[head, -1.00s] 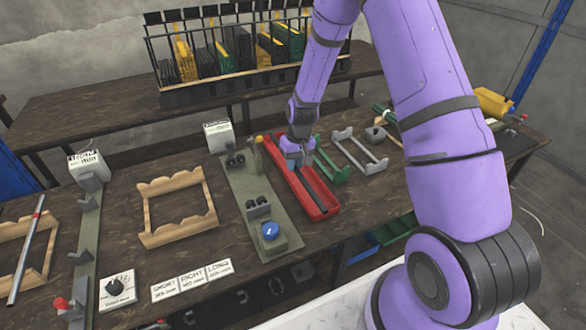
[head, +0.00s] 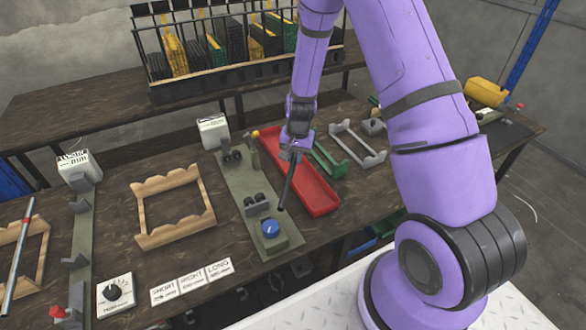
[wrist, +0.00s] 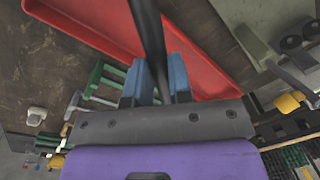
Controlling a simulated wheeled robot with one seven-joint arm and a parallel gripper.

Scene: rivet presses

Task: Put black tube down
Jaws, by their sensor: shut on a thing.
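My gripper (head: 294,151) is shut on the black tube (head: 287,183), near the tube's far end. In the head view the tube is raised, and its near end shows between the red tray (head: 319,205) and the grey-green press plate (head: 236,182). In the wrist view the black tube (wrist: 150,38) runs up from between the blue fingers (wrist: 157,80), with the red tray (wrist: 205,68) behind it. The tray looks empty where I can see it; my gripper hides part of its far end.
The press plate carries dark roller supports and a blue button (head: 270,228). A green rack (head: 328,160) and a grey rack (head: 358,146) stand right of the tray. A wooden rack (head: 175,208) stands left of the plate. White label cards (head: 191,282) lie at the front.

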